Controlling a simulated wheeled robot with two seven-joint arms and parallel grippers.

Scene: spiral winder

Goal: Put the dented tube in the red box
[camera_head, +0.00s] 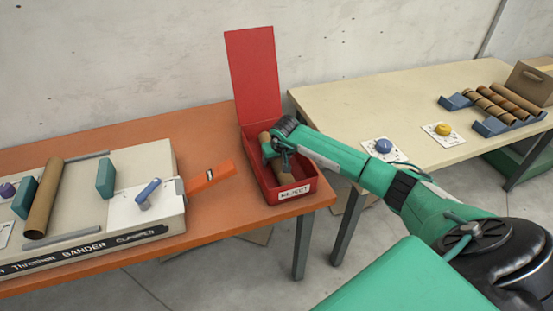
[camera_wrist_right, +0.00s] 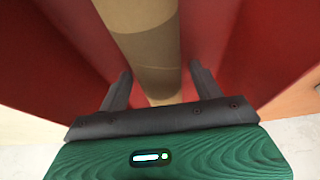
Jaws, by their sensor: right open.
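The red box (camera_head: 312,186) stands at the right end of the orange table, its tall lid (camera_head: 252,75) raised and a REJECT label on its front. A brown cardboard tube (camera_head: 285,178) lies inside it, partly hidden by my right gripper (camera_head: 277,162). In the right wrist view the tube (camera_wrist_right: 150,45) runs between the two open fingers (camera_wrist_right: 160,75), with red walls (camera_wrist_right: 60,45) on both sides. I see gaps beside the tube, so the fingers are not closed on it. A dent cannot be made out clearly. My left gripper is out of view.
A bander machine (camera_head: 150,215) with another brown tube (camera_head: 44,200) lying across it fills the table's left part. An orange lever (camera_head: 210,176) sticks out toward the box. The beige table (camera_head: 380,100) holds a blue rack (camera_head: 490,125) with several tubes.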

